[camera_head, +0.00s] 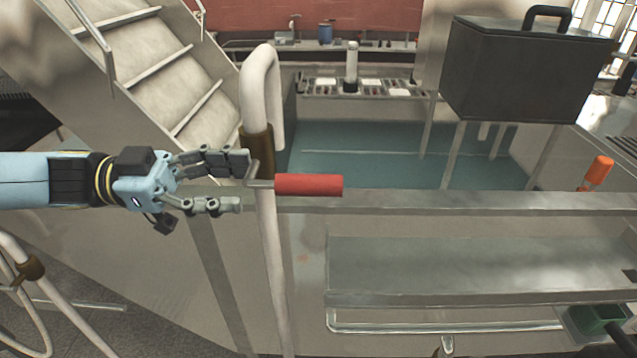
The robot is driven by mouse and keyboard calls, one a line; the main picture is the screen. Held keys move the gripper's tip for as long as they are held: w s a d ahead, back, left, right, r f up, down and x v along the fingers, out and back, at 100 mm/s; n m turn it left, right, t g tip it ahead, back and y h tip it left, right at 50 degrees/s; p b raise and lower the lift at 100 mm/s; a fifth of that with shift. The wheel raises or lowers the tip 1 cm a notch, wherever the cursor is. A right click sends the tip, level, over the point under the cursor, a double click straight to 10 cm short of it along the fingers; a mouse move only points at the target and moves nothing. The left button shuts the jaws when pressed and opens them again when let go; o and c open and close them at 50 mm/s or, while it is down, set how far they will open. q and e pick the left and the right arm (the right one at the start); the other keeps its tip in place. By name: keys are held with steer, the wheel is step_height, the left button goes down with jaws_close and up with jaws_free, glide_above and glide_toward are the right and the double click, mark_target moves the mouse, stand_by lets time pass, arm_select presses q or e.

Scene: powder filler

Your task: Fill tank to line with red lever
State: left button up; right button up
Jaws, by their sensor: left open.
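The red lever (308,185) sticks out to the right from a brown collar on an upright pale pipe (259,95). It lies about level. My left gripper (244,183) comes in from the left, open, with its fingertips just left of the pipe and the lever's metal stem. The red handle is beyond the fingertips, and nothing shows between the fingers. I cannot tell whether a fingertip touches the pipe. The tank (400,168) behind the pipe has a blue-green inside with a pale line (375,153) across it. My right gripper is not in view.
A dark lidded box (520,70) stands on legs over the tank at right. An orange handle (597,172) is at the right edge. Metal stairs (150,65) rise at back left. A metal rail (450,204) and shelf (470,265) run in front of the tank.

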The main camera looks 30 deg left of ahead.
mark_target(300, 184)
arm_select(q)
steer(key=b+x, duration=0.1)
steer(key=x, duration=0.2)
steer(key=shift+w+d, duration=0.1)
steer(key=shift+w, duration=0.1)
steer(key=x, duration=0.4)
steer(key=shift+d, duration=0.1)
steer(key=shift+x, duration=0.75)
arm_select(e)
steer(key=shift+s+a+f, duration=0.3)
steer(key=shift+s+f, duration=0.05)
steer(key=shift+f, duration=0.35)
arm_select(q)
steer(key=c, duration=0.9)
jaws_close()
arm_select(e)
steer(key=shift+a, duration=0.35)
